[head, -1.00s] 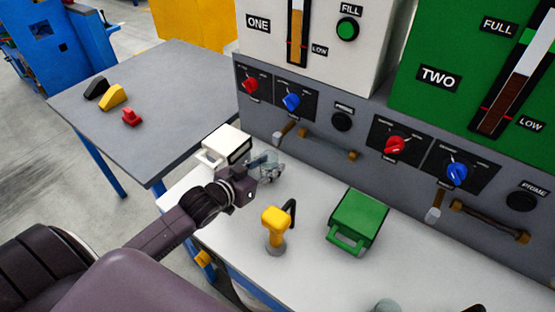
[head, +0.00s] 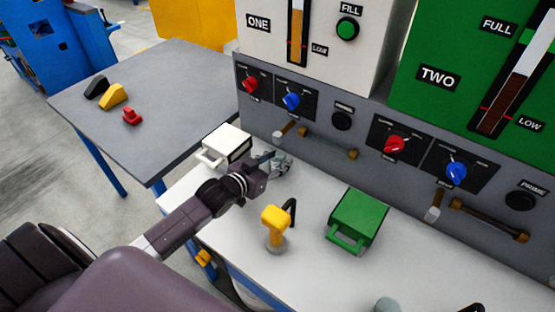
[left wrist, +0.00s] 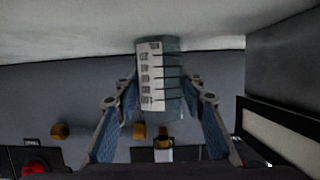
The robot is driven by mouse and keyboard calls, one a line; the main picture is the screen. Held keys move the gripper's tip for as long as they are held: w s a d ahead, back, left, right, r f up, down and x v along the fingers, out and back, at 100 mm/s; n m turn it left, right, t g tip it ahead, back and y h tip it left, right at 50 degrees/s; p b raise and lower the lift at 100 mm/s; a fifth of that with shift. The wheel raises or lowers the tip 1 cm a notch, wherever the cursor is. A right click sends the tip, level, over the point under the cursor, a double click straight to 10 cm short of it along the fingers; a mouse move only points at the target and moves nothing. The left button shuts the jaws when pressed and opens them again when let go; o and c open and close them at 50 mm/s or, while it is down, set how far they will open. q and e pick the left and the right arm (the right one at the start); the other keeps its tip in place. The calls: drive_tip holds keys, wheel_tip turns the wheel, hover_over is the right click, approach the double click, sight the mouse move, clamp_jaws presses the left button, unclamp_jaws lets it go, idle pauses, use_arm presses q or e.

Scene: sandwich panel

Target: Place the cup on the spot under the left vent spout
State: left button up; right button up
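My left gripper (head: 281,163) is above the white bench, in front of the panel under unit ONE. In the left wrist view the cup (left wrist: 160,75), clear grey-green with a white graduated label, sits between the two fingers (left wrist: 160,88). In the head view the cup is hard to separate from the fingers. The left spout (head: 279,138), small and grey, sticks out of the panel just above the gripper. The spot under it is not clearly visible. My right gripper is not identifiable.
A white box (head: 226,140) with a handle stands just left of the gripper. A yellow-handled tool (head: 275,219) and a green box (head: 359,218) stand to the right. A grey round object (head: 387,304) is at the bottom edge. Brown pipe handles (head: 331,143) project from the panel.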

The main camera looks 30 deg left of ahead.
use_arm(q)
drive_tip(key=o, duration=0.3)
drive_tip(key=shift+r, duration=0.1)
drive_tip(key=v, duration=1.1)
drive_tip(key=shift+s+r, duration=0.25)
drive_tip(key=shift+s, duration=0.25)
